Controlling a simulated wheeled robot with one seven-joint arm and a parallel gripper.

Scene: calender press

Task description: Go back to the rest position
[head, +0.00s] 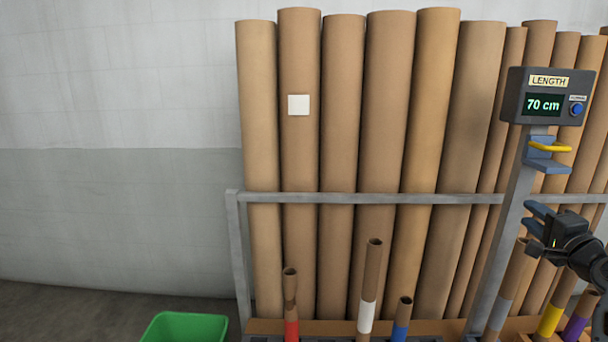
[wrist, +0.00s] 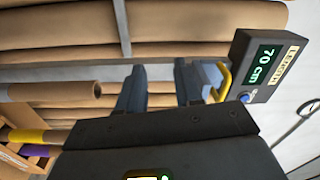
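My gripper (head: 533,219) is at the right of the head view, in front of the tall tubes and just below the length gauge (head: 547,95). In the wrist view my gripper's two fingers (wrist: 160,88) stand apart, and nothing shows between them but tubes behind. The gauge reads 70 cm and has a blue button (head: 577,109).
Tall brown tubes (head: 390,110) lean behind a grey rail (head: 330,198). Short tubes with coloured bands stand below, including a white-banded one (head: 369,285) and a yellow-banded one (head: 551,318) close under my arm. A green bin (head: 185,325) is at lower left.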

